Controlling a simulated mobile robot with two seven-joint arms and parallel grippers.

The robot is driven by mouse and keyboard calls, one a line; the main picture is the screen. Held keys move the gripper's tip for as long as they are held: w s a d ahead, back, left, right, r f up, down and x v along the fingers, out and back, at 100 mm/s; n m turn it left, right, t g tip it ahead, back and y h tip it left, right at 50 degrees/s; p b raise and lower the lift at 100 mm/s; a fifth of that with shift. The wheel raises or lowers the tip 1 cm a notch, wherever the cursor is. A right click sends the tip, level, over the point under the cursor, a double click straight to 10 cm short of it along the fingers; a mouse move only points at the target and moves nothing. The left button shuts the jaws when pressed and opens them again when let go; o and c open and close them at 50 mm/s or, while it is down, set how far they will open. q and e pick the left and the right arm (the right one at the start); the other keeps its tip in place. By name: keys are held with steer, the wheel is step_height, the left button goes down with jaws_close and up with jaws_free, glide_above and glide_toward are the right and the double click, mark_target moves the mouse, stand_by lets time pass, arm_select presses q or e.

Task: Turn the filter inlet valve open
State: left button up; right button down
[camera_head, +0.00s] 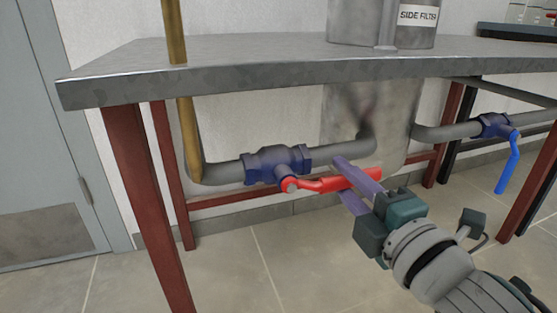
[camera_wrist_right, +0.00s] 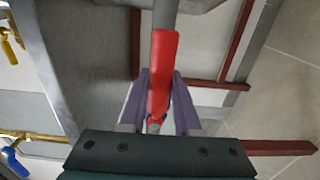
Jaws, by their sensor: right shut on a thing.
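The filter inlet valve (camera_head: 270,163) is a dark blue body on the grey pipe under the bench, with a red lever handle. The red handle (camera_head: 318,185) points right, roughly along the pipe, tilted slightly upward. In the right wrist view the red handle (camera_wrist_right: 163,75) lies between the two purple fingers (camera_wrist_right: 160,100). The side filter tank (camera_head: 362,115) stands behind the handle. My left gripper is not in view.
A grey bench top (camera_head: 250,62) with dark red legs (camera_head: 145,190) lies above the valve. Another valve with a blue handle (camera_head: 510,165) is at the right. A brass pipe (camera_head: 187,130) runs vertically at the left. The floor in front is clear.

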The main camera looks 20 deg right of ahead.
steer(key=shift+r, duration=0.3)
steer(key=c, duration=1)
jaws_free()
steer(key=shift+c, duration=0.2)
steer(key=o, duration=0.4)
steer(key=shift+f, duration=0.15)
steer(key=s+p, duration=0.3)
steer(key=s, duration=0.7)
steer(key=shift+d, duration=0.15)
steer(key=shift+w, duration=0.1)
